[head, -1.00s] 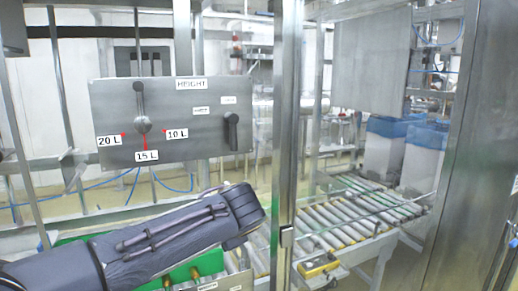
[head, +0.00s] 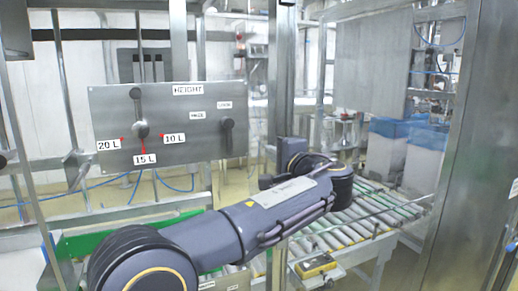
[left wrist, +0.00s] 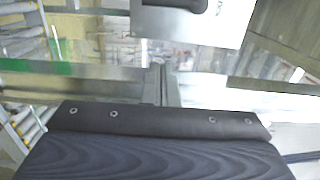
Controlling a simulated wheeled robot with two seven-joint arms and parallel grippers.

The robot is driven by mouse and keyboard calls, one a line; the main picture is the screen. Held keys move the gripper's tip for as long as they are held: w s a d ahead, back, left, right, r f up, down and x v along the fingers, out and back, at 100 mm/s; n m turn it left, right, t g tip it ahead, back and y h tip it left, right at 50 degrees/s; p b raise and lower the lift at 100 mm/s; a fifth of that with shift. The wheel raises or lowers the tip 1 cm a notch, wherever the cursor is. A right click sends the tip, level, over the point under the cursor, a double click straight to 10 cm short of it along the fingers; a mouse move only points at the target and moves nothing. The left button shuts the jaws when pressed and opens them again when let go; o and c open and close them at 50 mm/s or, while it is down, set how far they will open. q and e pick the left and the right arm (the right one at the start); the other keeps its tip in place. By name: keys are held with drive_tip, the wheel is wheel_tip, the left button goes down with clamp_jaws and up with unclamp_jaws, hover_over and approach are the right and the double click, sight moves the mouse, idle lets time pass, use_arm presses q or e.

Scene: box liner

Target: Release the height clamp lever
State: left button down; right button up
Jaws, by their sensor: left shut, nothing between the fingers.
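The black clamp lever (head: 227,138) hangs downward at the right of the grey HEIGHT panel (head: 185,148), below small white labels that are hard to read. The height pointer's round knob (head: 141,129) stands above the red 15 L mark. My left gripper (head: 281,150) is to the right of the panel and apart from the lever; it is shut and empty. Its fingertips are hard to make out. The left wrist view shows the panel's lower edge (left wrist: 190,30) with a dark part (left wrist: 178,4), seemingly the lever, cut off at the top. My right gripper is not in view.
A metal post (head: 283,60) stands behind my left wrist. A roller conveyor (head: 350,225) runs at the right, with blue-lined boxes (head: 390,160) behind it. A yellow control box (head: 318,268) is low in front. Space directly before the lever is clear.

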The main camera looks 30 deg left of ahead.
sight(228, 137)
use_arm(q)
drive_tip(key=w+a+p, duration=0.1)
drive_tip(key=a, duration=0.2)
drive_tip(key=w+a+p, duration=0.1)
drive_tip(key=a, duration=0.3)
drive_tip(key=w+a+p, duration=0.1)
drive_tip(key=a+p, duration=0.1)
drive_tip(key=a, duration=0.1)
drive_tip(key=shift+a+f, duration=0.1)
drive_tip(key=shift+a, duration=0.05)
